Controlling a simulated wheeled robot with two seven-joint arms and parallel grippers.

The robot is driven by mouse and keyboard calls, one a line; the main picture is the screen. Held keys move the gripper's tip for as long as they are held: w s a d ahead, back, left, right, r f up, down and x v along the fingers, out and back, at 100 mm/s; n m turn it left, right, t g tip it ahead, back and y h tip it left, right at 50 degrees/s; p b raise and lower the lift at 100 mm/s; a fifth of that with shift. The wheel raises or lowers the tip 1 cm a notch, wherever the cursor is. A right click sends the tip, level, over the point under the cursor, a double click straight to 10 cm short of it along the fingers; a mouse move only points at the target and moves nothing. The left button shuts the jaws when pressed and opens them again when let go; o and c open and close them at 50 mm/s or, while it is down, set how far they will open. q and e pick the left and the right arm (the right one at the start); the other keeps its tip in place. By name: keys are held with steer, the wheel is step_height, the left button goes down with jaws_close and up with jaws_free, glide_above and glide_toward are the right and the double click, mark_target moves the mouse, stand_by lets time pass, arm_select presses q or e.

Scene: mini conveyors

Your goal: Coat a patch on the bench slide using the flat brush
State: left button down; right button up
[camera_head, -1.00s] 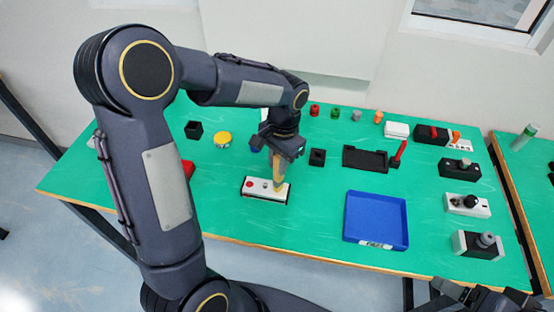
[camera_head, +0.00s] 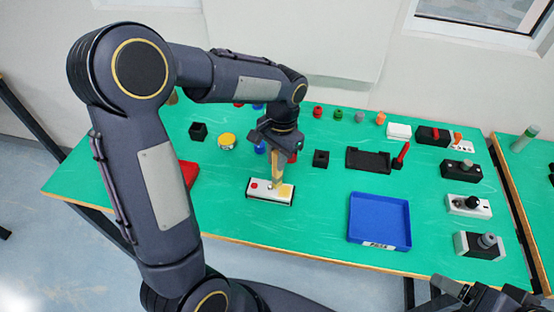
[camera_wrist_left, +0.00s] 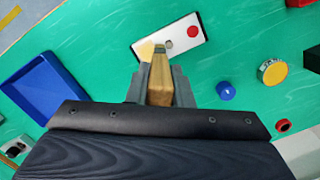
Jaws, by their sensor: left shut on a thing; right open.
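The bench slide (camera_head: 256,195) is a white bar with a dark base, lying near the front of the green bench. It has a red round spot at its left end and a yellow patch (camera_head: 286,191) toward its right end. It also shows in the left wrist view (camera_wrist_left: 205,44). My left gripper (camera_head: 277,152) is shut on the flat brush (camera_head: 276,168), which has a wooden handle (camera_wrist_left: 158,88) and points down at the slide, left of the yellow patch. I cannot tell if its tip touches. My right gripper (camera_head: 480,292) is open and empty at the lower right.
A blue tray (camera_head: 379,243) lies right of the slide. A black tray (camera_head: 367,169), a small black block (camera_head: 321,158) and a yellow-topped round can (camera_head: 227,141) stand behind. Several switch boxes line the right edge. Bench around the slide is clear.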

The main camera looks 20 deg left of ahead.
mark_target(277, 152)
arm_select(q)
steer(key=shift+d+r+p, duration=0.25)
steer(key=shift+r+p, duration=0.05)
steer(key=shift+r, duration=0.7)
steer(key=shift+a+r+p, duration=0.15)
steer(key=shift+r+p, duration=0.6)
steer(key=shift+p, duration=0.15)
steer(key=shift+r+p, duration=0.75)
steer(key=shift+r, duration=0.35)
